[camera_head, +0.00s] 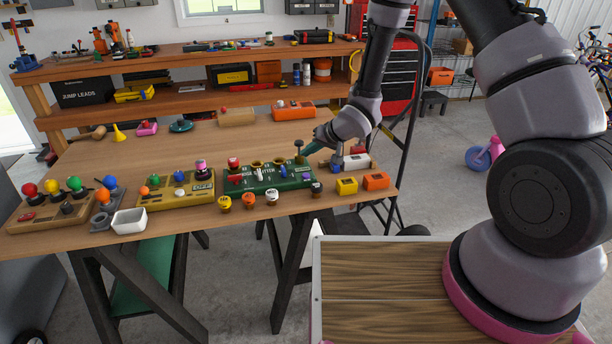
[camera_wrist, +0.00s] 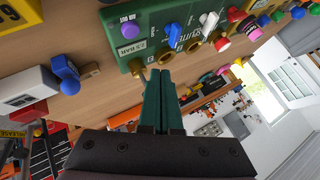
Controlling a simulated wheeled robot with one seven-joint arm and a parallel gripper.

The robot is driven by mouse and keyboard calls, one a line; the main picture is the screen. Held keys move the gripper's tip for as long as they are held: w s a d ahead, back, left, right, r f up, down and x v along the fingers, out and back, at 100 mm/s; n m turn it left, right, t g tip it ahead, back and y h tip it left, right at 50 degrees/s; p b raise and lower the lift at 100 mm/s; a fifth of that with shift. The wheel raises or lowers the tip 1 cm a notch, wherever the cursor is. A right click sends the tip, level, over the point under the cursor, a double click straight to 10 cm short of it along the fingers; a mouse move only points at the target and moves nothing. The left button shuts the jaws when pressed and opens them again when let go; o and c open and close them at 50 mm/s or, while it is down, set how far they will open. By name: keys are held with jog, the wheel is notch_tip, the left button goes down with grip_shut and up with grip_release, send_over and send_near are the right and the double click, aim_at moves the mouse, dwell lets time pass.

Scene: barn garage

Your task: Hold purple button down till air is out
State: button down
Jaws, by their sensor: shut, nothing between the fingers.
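The purple button (camera_wrist: 130,29) is a round cap on the green box (camera_wrist: 150,52) in the wrist view, next to a "2.5 BAR" label. My gripper (camera_wrist: 160,74) has teal fingers, shut and empty. Its tips are close to the near edge of the green box, beside a brass fitting, and apart from the purple button. In the head view my gripper (camera_head: 308,150) is over the right end of the box.
A blue knob (camera_wrist: 172,32) and a white switch (camera_wrist: 209,20) stand beside the purple button. A white box (camera_wrist: 28,92) with a blue part is at the left. Yellow (camera_head: 346,186) and orange (camera_head: 376,181) boxes sit at the table's right edge. The table's middle is mostly clear.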

aim_at(308, 176)
jog(key=shift+f, duration=2.65)
jog(key=shift+f, duration=0.4)
jog(key=shift+f, duration=0.45)
dwell(1.3)
dwell(0.7)
jog(key=shift+r, duration=0.9)
jog(key=shift+r, duration=2.5)
